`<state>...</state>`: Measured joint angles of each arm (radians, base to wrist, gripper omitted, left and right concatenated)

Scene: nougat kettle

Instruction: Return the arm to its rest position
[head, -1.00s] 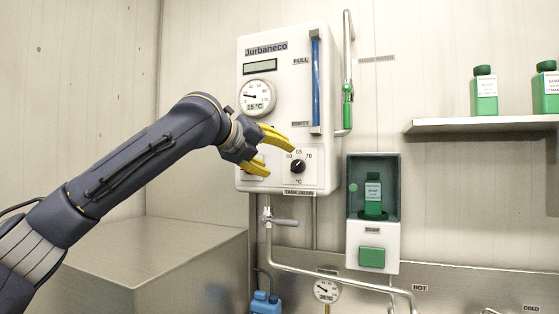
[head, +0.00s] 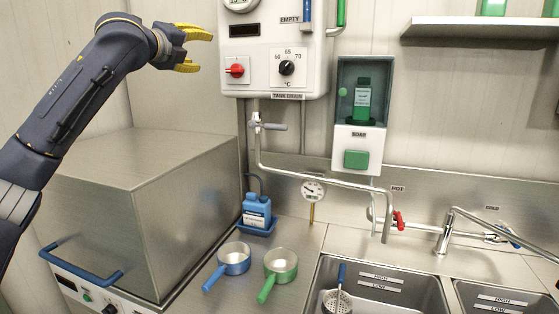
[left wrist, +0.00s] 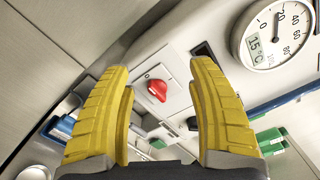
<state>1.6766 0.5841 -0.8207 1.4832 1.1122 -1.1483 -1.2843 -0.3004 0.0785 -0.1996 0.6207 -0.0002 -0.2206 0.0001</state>
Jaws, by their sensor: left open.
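My left gripper (head: 200,50) has yellow fingers, spread apart and empty. It is at the upper left in the head view, just left of the white Jurbaneco tank unit (head: 270,80). In the left wrist view the two fingers (left wrist: 160,115) stand apart. Between them, beyond the tips, is the red switch knob (left wrist: 157,90). The red knob also shows in the head view (head: 237,70), apart from the gripper. My right gripper is in neither view.
A steel box (head: 150,200) with a blue handle stands below my left arm. A blue pan (head: 234,258), a green pan (head: 281,264) and a blue bottle (head: 256,211) are on the counter. A soap dispenser (head: 365,140), shelf (head: 480,28) and sinks (head: 385,290) lie to the right.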

